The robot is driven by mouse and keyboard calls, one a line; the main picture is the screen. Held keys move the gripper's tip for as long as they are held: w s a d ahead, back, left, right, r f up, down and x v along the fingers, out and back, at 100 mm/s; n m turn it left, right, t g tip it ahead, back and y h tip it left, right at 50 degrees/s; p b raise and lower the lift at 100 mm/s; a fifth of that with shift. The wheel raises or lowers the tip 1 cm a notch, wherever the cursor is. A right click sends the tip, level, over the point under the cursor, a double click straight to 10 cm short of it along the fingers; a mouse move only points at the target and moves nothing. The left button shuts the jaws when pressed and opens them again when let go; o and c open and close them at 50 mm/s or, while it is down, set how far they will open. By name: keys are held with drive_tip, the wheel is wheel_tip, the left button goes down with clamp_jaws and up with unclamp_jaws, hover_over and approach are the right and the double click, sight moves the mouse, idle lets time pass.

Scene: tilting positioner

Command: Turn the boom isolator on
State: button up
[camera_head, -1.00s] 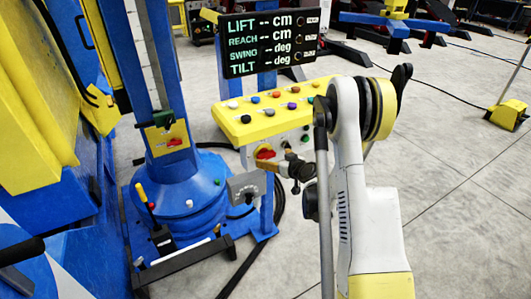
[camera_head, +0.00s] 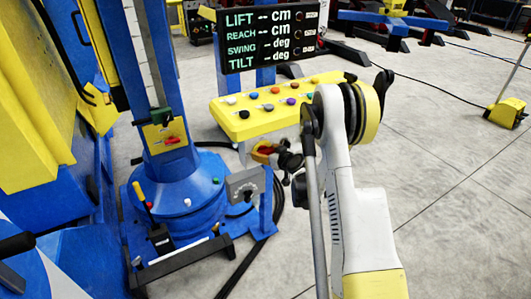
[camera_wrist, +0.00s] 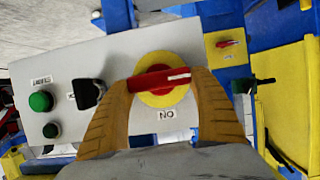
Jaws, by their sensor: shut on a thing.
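A red rotary handle (camera_wrist: 158,78) sits on a round yellow disc (camera_wrist: 168,97) on the grey end panel (camera_wrist: 70,68) of the control console. In the wrist view the handle lies roughly crosswise, and an upside-down "ON" label is beside the disc. My gripper (camera_wrist: 163,80) has its two tan fingers at either end of the handle, shut on it. In the head view my gripper (camera_head: 280,157) covers part of the red handle (camera_head: 264,150). Another red switch (camera_wrist: 229,43) on a yellow plate shows beyond the panel; it is on the blue column (camera_head: 172,140). I cannot read a name for either switch.
Green buttons (camera_wrist: 41,101) and a black selector knob (camera_wrist: 88,92) are close to my left finger. The yellow console top (camera_head: 238,126) carries several coloured knobs. The display (camera_head: 270,36) shows dashes. Open floor (camera_head: 450,150) lies to the right.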

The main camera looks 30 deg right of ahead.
drive_tip(key=m+y, duration=0.2)
drive_tip(key=shift+d+m, duration=0.2)
drive_tip(key=shift+m, duration=0.1)
drive_tip(key=m+y, duration=0.1)
drive_tip(key=m, duration=0.2)
drive_tip(key=shift+d+f+y, duration=0.15)
drive_tip(key=shift+y, duration=0.25)
drive_tip(key=m+y, duration=0.1)
drive_tip(key=m+t+y, duration=0.1)
drive_tip(key=m, duration=0.1)
drive_tip(key=shift+d+f+m, duration=0.1)
drive_tip(key=shift+f+m, duration=0.05)
drive_tip(key=shift+m, duration=0.15)
drive_tip(key=m+t+y, duration=0.1)
drive_tip(key=m, duration=0.3)
drive_tip(key=shift+f+t, duration=0.15)
drive_tip(key=shift+t, duration=0.25)
drive_tip(key=o, duration=1.2)
